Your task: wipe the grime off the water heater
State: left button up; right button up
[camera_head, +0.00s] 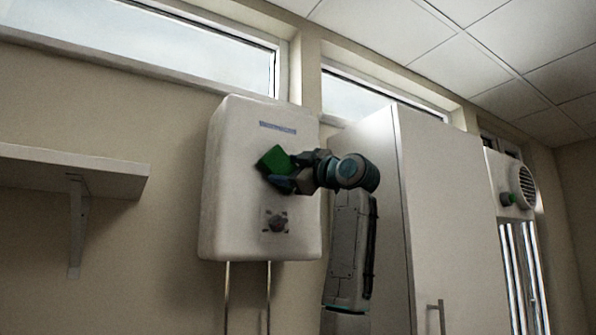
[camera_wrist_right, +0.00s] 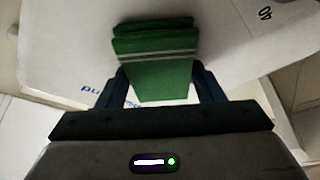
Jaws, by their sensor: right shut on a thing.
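The white water heater (camera_head: 240,195) hangs on the wall in the middle of the head view. It has a blue label strip near its top and a dark dial (camera_head: 277,222) on a grey patch low on its front. My right gripper (camera_head: 279,172) is in front of its upper middle, shut on a green block like a sponge (camera_head: 272,159). In the right wrist view the green sponge (camera_wrist_right: 155,78) sits between both fingers, its far end close to the white front; I cannot tell whether it touches. No clear grime shows. My left gripper is not in view.
A tall pale cabinet (camera_head: 450,200) stands just right of the heater, behind my right arm. A wall shelf (camera_head: 75,165) is at the left. Two pipes run down below the heater. A vented white unit (camera_head: 513,185) is at the far right.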

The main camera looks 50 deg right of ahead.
aim_at(248, 163)
jog(key=shift+w+a, duration=0.4)
jog(key=shift+a, duration=0.85)
jog(key=shift+w+a, duration=0.4)
jog(key=shift+a, duration=0.8)
jog(key=shift+w+a, duration=0.4)
jog(key=shift+a, duration=0.85)
jog(key=shift+s, duration=0.1)
jog(key=shift+s+f+b, duration=0.15)
jog(key=shift+s+b, duration=0.15)
jog(key=shift+s, duration=0.25)
jog(key=shift+s+a+b, duration=0.15)
jog(key=shift+s+a, duration=0.1)
jog(key=shift+s, duration=0.5)
jog(key=shift+s+a+b, duration=0.15)
jog(key=shift+s+a, duration=0.1)
jog(key=shift+s, duration=0.5)
jog(key=shift+s+a+b, duration=0.15)
jog(key=shift+s+a, duration=0.1)
jog(key=shift+s, duration=0.5)
jog(key=shift+s+a+b, duration=0.2)
jog(key=shift+s+a, duration=0.05)
jog(key=shift+s, duration=0.5)
jog(key=shift+s+a+b, duration=0.15)
jog(key=shift+s+a, duration=0.1)
jog(key=shift+s, duration=0.5)
